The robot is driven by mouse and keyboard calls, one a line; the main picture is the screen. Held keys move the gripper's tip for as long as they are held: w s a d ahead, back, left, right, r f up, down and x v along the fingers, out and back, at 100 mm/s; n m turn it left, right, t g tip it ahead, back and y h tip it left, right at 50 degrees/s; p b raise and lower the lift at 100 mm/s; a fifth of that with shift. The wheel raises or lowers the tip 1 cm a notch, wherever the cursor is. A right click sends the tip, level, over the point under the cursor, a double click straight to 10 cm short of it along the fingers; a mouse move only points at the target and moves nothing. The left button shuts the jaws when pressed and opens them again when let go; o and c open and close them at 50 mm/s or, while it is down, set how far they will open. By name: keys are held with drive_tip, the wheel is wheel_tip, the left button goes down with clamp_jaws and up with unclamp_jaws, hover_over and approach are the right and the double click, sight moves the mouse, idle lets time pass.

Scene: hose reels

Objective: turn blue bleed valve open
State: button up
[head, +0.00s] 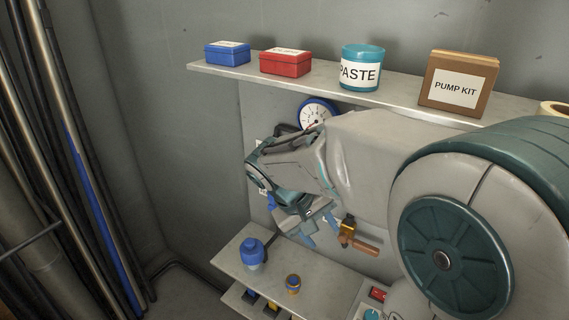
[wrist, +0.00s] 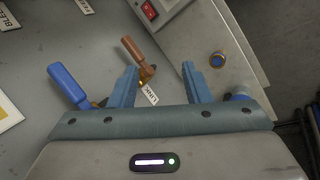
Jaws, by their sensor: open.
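A blue lever handle (wrist: 68,85), which looks like the blue valve, shows in the wrist view left of my fingers. It sits slanted on a brass fitting, partly hidden by my left finger. A copper-brown lever (wrist: 133,50) stands just right of it, beside a tag reading LINK (wrist: 150,95). The blue lever is outside the finger gap.
A tag starting BLE (wrist: 5,19) lies at the wrist view's upper left. A panel with a red switch (wrist: 149,9) is near the top. An upper shelf (head: 220,68) holds boxes and a paste tub; a lower shelf (head: 228,257) holds a blue-capped jar (head: 252,254).

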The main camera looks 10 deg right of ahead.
drive_tip(key=w+a+n+t+h+b, duration=0.1)
drive_tip(key=w+a+t+h, duration=0.3)
drive_tip(key=w+a+h, duration=0.4)
drive_tip(key=w+a+n+t+h+b, duration=0.1)
drive_tip(key=w+a+n+t+h, duration=0.3)
drive_tip(key=w, duration=0.6)
drive_tip(key=w+d+p, duration=0.1)
drive_tip(key=d, duration=0.2)
drive_tip(key=w+d+m+p, duration=0.1)
drive_tip(key=w+d, duration=0.1)
drive_tip(key=d, duration=0.2)
drive_tip(key=w+d+m+g+y+p, duration=0.1)
drive_tip(key=d, duration=0.3)
drive_tip(key=shift+w+d+r, duration=0.25)
drive_tip(key=shift+w+r, duration=0.05)
drive_tip(key=shift+w, duration=0.05)
clamp_jaws()
